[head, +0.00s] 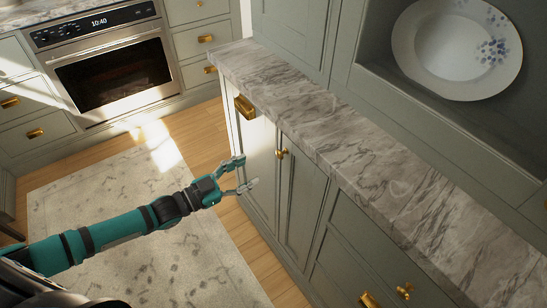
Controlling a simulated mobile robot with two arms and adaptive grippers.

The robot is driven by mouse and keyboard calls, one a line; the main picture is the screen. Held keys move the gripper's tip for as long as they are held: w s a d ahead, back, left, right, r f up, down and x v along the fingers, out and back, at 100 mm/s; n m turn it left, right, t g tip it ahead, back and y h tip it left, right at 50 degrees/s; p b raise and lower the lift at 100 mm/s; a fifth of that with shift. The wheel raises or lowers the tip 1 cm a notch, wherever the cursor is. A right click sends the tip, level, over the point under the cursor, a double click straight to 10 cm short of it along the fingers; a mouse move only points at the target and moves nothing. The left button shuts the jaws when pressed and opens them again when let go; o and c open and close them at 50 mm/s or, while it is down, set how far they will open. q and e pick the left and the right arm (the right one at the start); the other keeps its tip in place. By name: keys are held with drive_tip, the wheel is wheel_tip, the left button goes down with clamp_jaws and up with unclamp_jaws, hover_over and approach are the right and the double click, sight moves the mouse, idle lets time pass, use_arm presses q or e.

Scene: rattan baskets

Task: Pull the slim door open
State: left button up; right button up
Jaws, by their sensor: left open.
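Two narrow grey-green cabinet fronts stand side by side under the marble counter. The left front (262,140) has a brass cup pull (244,107) near its top. The slim door (302,195) beside it has a small brass knob (281,153) at its upper left; both fronts look closed. My left gripper (248,172) is open and empty, its fingers pointing right in front of the left front, below the cup pull and left of the knob. It covers a small part of that front; I cannot tell whether it touches it. My right gripper is not in view.
The marble counter (340,155) overhangs the fronts. Drawers with brass handles (404,291) lie to the right. A patterned plate (455,50) stands in a niche above. An oven (110,70) is across the aisle; rug (150,200) and wooden floor are clear.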

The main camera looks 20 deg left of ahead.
sight(278, 155)
use_arm(q)
drive_tip(key=x, duration=0.8)
drive_tip(key=shift+w, duration=0.1)
drive_tip(key=shift+w+d, duration=0.45)
drive_tip(key=shift+w, duration=0.05)
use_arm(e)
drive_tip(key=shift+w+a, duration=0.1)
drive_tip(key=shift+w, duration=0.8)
use_arm(q)
drive_tip(key=shift+c, duration=0.4)
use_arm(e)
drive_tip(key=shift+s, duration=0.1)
use_arm(q)
clamp_jaws()
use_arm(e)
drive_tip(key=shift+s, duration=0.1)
